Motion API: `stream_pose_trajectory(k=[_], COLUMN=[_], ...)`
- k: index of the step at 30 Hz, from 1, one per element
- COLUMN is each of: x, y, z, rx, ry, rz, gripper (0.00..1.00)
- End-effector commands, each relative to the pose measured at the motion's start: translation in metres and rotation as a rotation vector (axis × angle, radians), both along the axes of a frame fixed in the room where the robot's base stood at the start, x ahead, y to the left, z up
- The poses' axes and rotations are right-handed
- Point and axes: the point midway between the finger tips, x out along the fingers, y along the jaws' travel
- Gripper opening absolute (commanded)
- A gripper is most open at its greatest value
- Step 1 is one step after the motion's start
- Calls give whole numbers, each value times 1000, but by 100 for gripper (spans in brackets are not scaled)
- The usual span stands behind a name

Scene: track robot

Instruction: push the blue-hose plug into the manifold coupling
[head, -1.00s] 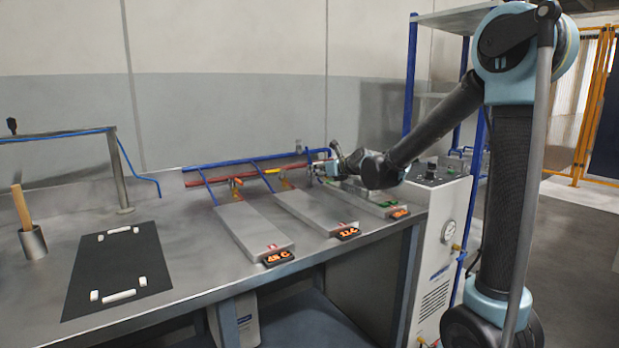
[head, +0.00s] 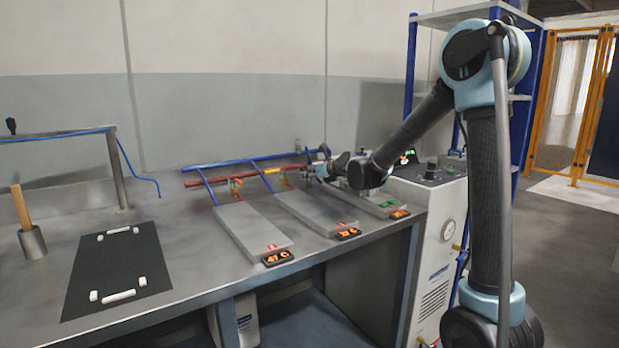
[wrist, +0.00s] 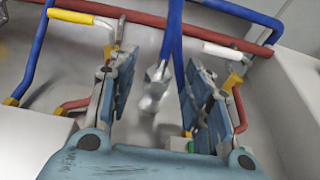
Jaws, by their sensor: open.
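In the wrist view my gripper (wrist: 160,76) is open, one finger on each side of a bright metal fitting (wrist: 154,86) at the lower end of a blue hose (wrist: 172,38). The fitting is apart from both fingers. I cannot tell whether it is the plug, the coupling or both, or whether they are joined. A second blue line (wrist: 181,85) runs down beside it. In the head view my gripper (head: 322,170) is at the right end of the blue manifold pipe (head: 235,162); the fitting is hidden there.
A red pipe (wrist: 140,17) crosses behind the fingers, with white and yellow valve handles near both fingers. Grey plates (head: 252,230) with orange displays lie on the bench. A black mat (head: 118,270) lies left. A control cabinet (head: 435,215) stands right of the bench.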

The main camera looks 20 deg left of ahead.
Motion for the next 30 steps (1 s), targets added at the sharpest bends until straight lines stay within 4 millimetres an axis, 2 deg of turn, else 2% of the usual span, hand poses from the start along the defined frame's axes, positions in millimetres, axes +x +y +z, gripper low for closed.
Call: stream_pose_trajectory(k=[2, 8, 20, 23, 30], x=[0, -1, -1, -1, -1], y=[0, 0, 0, 0, 0], z=[0, 0, 4, 14, 54], rx=[0, 0, 0, 1, 0], ry=[0, 0, 0, 0, 0], rz=[0, 1, 1, 1, 1], gripper=[46, 0, 0, 0, 0])
